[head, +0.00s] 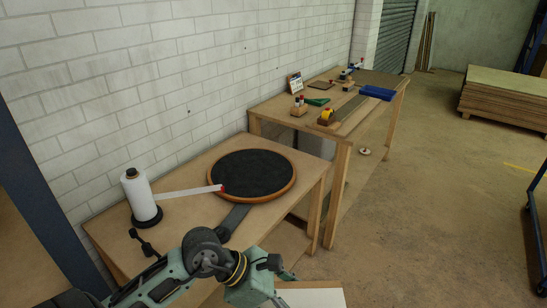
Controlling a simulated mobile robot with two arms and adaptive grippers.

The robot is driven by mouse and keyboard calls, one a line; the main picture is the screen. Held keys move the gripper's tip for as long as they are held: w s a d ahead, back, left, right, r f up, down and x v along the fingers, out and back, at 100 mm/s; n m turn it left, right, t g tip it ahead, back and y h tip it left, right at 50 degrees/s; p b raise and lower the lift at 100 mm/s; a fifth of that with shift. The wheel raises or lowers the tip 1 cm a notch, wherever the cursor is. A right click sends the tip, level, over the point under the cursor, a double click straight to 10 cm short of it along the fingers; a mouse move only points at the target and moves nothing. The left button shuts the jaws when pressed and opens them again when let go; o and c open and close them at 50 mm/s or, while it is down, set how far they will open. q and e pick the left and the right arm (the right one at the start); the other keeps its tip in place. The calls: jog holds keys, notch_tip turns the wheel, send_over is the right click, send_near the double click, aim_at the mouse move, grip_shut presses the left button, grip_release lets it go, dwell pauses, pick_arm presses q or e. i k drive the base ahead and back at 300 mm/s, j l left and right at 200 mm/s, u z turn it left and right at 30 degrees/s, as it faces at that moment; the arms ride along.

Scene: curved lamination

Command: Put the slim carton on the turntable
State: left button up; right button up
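The turntable (247,178) is a round black disc with an orange-brown rim, lying empty on the near wooden table. My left arm comes in from the bottom left, and its gripper (285,275) hangs in front of the table's near right corner, apart from the turntable. Its fingers are too hidden to tell open from shut. A flat pale panel with a brown edge (318,298) shows just below it, cut off by the bottom edge. It may be the slim carton; I cannot tell if the gripper touches it. My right gripper is out of view.
A white film roll (138,192) stands on the table's left, with a white strip reaching the turntable's rim. A dark strap (234,220) lies in front of the turntable. A farther bench (345,108) holds tools, a tape dispenser (327,117) and a blue item (377,93).

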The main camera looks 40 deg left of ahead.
aim_at(252, 170)
jog(key=i, duration=1.4)
jog(key=i+u, duration=0.45)
jog(key=i+l+u, duration=0.2)
jog(key=u, duration=0.3)
jog(key=i+l+u, duration=0.3)
jog(key=u, duration=0.15)
jog(key=i+l+u, duration=0.2)
jog(key=u, duration=0.2)
jog(key=i+l+u, duration=0.25)
jog(key=u, duration=0.15)
jog(key=i+l+u, duration=0.2)
jog(key=l+u, duration=0.2)
jog(key=i+l+u, duration=0.15)
jog(key=l+u, duration=0.2)
jog(key=i+l+u, duration=0.1)
jog(key=i+l, duration=0.05)
jog(key=l, duration=0.1)
